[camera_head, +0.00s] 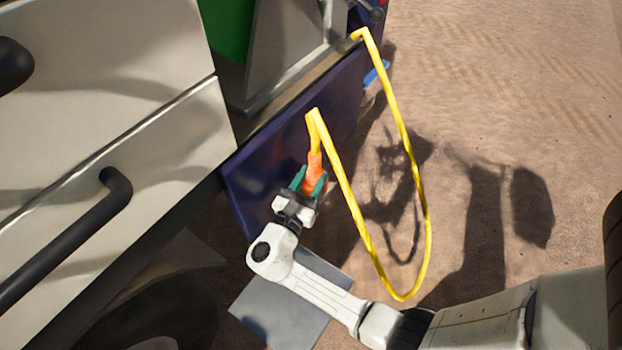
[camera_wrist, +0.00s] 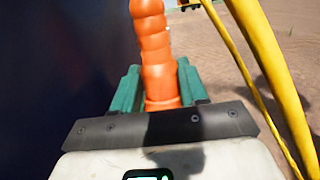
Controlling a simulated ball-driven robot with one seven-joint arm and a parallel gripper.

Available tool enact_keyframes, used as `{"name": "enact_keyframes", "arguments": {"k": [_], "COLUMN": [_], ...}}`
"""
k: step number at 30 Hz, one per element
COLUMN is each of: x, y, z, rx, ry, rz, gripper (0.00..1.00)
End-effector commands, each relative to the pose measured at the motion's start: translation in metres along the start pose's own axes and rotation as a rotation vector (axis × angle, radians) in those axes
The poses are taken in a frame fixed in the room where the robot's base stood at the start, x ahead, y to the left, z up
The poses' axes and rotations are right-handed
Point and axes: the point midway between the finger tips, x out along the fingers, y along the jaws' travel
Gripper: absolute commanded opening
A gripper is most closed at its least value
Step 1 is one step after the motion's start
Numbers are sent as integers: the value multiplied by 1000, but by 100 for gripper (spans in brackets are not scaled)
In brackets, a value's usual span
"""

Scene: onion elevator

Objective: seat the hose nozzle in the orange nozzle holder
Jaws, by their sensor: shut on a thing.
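The orange hose nozzle (camera_head: 314,172) is on the end of a yellow hose (camera_head: 347,187), in front of a dark blue panel. My gripper (camera_head: 308,182) has green fingers and is shut around the nozzle. In the wrist view, the ribbed orange nozzle (camera_wrist: 153,52) stands upright between the fingers of my gripper (camera_wrist: 158,88). The yellow hose (camera_wrist: 245,75) passes to the right of it there. The hose rises from the nozzle, loops down to the right and runs back up to the vehicle. I cannot make out a separate orange nozzle holder in either view.
A vehicle with white panels (camera_head: 95,75), black handles (camera_head: 75,235) and a dark blue side panel (camera_head: 285,150) fills the left. A wheel (camera_head: 165,315) is at the bottom left. A grey plate (camera_head: 290,310) lies below my arm. Open brown ground (camera_head: 510,100) lies to the right.

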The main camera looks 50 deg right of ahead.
Motion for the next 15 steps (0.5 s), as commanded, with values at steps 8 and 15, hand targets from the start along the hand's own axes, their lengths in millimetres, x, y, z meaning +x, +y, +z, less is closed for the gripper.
{"name": "enact_keyframes", "arguments": {"k": [8,15], "x": [-1,0], "y": [-1,-2], "z": [-5,-6], "rx": [-6,-8], "ry": [9,10], "rz": [5,2], "gripper": [48,71]}}
